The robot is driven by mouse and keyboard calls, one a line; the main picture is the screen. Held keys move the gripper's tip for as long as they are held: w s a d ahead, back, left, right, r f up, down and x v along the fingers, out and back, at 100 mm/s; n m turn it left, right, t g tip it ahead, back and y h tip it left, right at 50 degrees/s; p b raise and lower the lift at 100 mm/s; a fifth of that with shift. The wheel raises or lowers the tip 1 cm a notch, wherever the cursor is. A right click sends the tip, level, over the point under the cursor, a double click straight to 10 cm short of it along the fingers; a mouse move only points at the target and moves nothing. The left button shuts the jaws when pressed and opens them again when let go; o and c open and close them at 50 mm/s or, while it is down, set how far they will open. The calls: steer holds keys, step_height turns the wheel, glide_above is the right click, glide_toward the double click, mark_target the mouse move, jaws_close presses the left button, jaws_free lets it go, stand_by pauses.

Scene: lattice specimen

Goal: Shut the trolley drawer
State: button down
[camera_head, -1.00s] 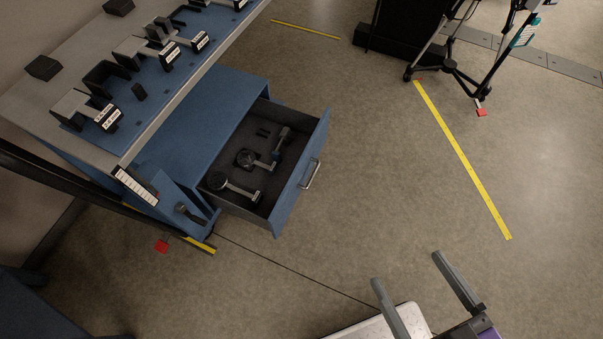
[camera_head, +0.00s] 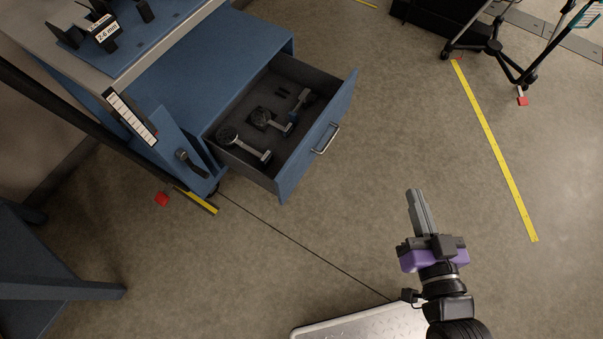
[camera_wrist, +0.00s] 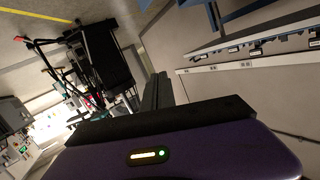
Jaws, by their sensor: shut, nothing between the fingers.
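The blue trolley (camera_head: 190,75) stands at the upper left in the head view. Its drawer (camera_head: 318,135) is pulled well out towards the right, with a metal handle (camera_head: 327,139) on its front. In the wrist view the fingers (camera_wrist: 157,90) also show closed, and the drawer cannot be made out there.
A tripod stand (camera_head: 492,45) and a red marker (camera_head: 522,101) are at the upper right. A blue frame (camera_head: 60,290) stands at the lower left. Yellow tape (camera_head: 495,145) and a thin dark line cross the floor. Floor between my gripper and the drawer is clear.

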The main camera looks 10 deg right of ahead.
mark_target(292, 163)
steer(key=w+d+f+m+g+y+b, duration=0.1)
steer(key=w+f+m+b, duration=0.1)
steer(key=w+f+b, duration=0.5)
steer(key=w+d+f+m+g+y, duration=0.15)
steer(key=w+f, duration=0.25)
steer(key=f, duration=0.6)
steer(key=w+f+m+y+b, duration=0.2)
steer(key=w+f+b, duration=0.3)
steer(key=f, duration=0.4)
steer(key=a+f+g+y, duration=0.1)
steer(key=a+g+y, duration=0.2)
steer(key=a+y, duration=0.65)
steer(key=shift+n+h, duration=0.25)
steer(key=shift+h, duration=0.15)
steer(key=b+x, duration=0.1)
steer(key=x, duration=0.3)
steer(key=b+x, duration=0.2)
steer(key=x, duration=0.2)
steer(key=r+b+x, duration=0.1)
steer(key=x, duration=0.4)
steer(key=shift+w, duration=0.3)
steer(key=shift+w+a, duration=0.45)
steer(key=shift+a, duration=0.05)
